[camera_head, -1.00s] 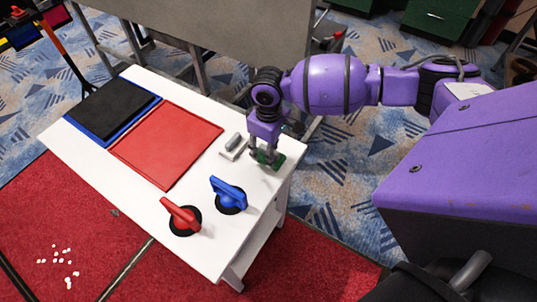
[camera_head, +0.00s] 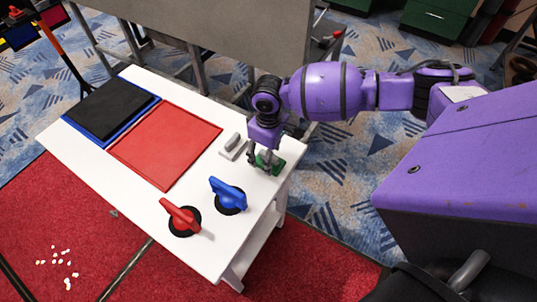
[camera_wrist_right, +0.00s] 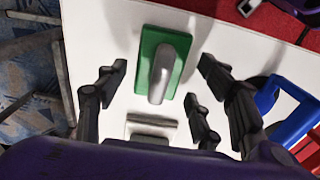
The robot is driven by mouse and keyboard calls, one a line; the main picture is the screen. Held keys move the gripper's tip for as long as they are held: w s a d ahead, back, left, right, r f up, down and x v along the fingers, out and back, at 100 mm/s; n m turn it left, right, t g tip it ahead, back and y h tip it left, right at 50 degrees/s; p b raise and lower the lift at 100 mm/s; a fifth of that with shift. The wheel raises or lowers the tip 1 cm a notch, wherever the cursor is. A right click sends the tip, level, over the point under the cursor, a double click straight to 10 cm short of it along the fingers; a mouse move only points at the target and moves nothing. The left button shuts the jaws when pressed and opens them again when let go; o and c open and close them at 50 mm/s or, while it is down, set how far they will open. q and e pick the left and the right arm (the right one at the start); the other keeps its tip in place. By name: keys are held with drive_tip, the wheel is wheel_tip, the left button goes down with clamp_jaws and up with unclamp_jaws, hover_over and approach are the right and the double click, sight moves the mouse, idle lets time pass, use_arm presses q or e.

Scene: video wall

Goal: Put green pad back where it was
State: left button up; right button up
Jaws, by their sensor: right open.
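The green pad (camera_head: 275,166), a flat green plate with a grey upright handle, lies on the white table near its right end. My right gripper (camera_head: 261,164) is low over it, partly covering it. In the right wrist view the green pad (camera_wrist_right: 180,42) shows whole, with its handle between the spread fingers of my right gripper (camera_wrist_right: 160,78). The fingers are open and apart from the handle. My left gripper is not in view.
A light grey plate with a handle (camera_head: 230,152) sits just left of the green pad. The white table (camera_head: 125,203) also bears a red pad (camera_head: 165,145), a black pad (camera_head: 112,107) on blue, a red knob (camera_head: 180,216) and a blue knob (camera_head: 228,193).

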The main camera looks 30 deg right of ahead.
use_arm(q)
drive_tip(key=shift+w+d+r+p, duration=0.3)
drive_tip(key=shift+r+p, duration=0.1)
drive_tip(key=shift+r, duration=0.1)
use_arm(e)
wheel_tip(320, 180, up, 11)
drive_tip(key=shift+r, duration=0.15)
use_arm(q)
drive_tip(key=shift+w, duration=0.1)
use_arm(e)
drive_tip(key=shift+s, duration=0.1)
